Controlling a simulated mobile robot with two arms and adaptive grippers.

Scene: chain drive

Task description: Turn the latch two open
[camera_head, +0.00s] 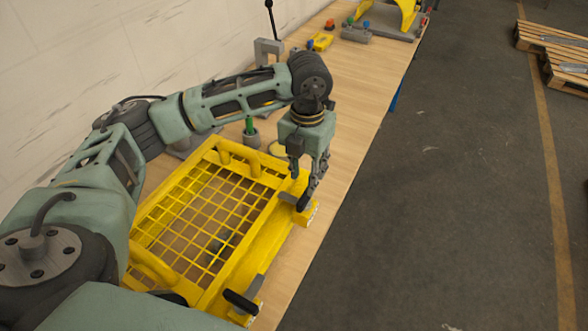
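A yellow guard with a mesh top (206,218) lies on the wooden bench. At its right side are two dark latch handles on yellow blocks. The near latch (241,301) is at the front right corner. The far latch (290,198) is at the back right corner, partly behind my gripper. My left gripper (305,196) points down at the far latch, with its fingertips at or very near the handle. The fingers overlap in this view, so whether they grip the handle cannot be told. My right gripper is not in view.
Behind the guard stand a grey holder with a green-topped piece (250,130), a grey bracket (267,50) and a black-knobbed lever (270,14). A wall borders the bench (352,105) at left. Open floor (440,200) lies at right, with wooden pallets (556,50) at far right.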

